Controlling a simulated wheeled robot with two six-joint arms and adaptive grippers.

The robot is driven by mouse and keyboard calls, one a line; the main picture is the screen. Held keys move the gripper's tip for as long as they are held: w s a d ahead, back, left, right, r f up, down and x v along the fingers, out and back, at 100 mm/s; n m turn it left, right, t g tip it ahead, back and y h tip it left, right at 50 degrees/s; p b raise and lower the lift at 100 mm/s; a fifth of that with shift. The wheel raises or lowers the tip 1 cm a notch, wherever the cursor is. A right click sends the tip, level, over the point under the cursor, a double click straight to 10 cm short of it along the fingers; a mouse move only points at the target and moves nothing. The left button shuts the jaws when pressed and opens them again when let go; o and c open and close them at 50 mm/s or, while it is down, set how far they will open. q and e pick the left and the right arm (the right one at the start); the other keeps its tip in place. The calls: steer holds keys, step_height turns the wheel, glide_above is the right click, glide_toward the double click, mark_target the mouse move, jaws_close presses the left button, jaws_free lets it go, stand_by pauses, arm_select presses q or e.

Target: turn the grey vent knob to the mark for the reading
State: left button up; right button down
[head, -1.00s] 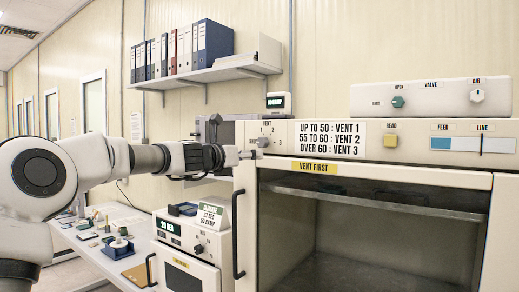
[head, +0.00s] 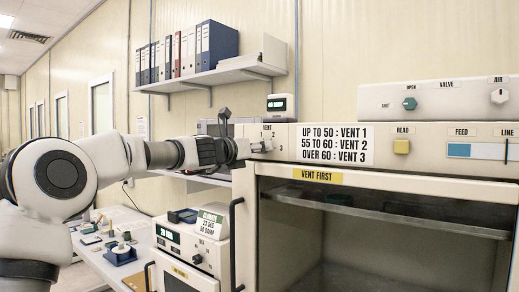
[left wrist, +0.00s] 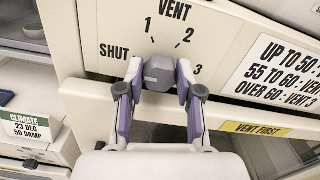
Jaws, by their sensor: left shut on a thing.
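The grey vent knob (left wrist: 158,70) is on the cream panel, under the word VENT, with marks SHUT, 1, 2 and 3 around it in the left wrist view. My left gripper (left wrist: 159,80) is shut on it, one finger at each side. I cannot tell for sure which mark the knob points to. In the head view my left gripper (head: 254,147) reaches the panel from the left and mostly hides the knob. The rule sign (head: 335,144) reads up to 50: vent 1, 55 to 60: vent 2, over 60: vent 3. My right gripper is out of view.
The climate card (left wrist: 30,128) reads 23 deg, 50 damp. A yellow READ button (head: 401,147), a blue FEED display (head: 460,150) and a green valve knob (head: 409,103) are to the right. A dark door handle (head: 233,245) stands below the gripper.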

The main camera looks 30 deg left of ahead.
arm_select(q)
steer(key=shift+f+m, duration=0.1)
steer(key=shift+m, duration=0.3)
steer(key=m+b, duration=0.2)
steer(key=m, duration=0.3)
steer(key=m+b, duration=0.2)
steer(key=m, duration=0.4)
steer(key=m+b, duration=0.2)
steer(key=m, duration=0.4)
steer(key=shift+w+r, duration=0.15)
steer(key=shift+r, duration=0.15)
steer(key=shift+a+r, duration=0.1)
stand_by(0.3)
steer(key=o, duration=1.2)
steer(key=shift+w, duration=0.15)
steer(key=shift+c, duration=0.2)
steer(key=shift+w+a+f, duration=0.1)
steer(key=shift+w+f, duration=0.1)
steer(key=shift+f, duration=0.15)
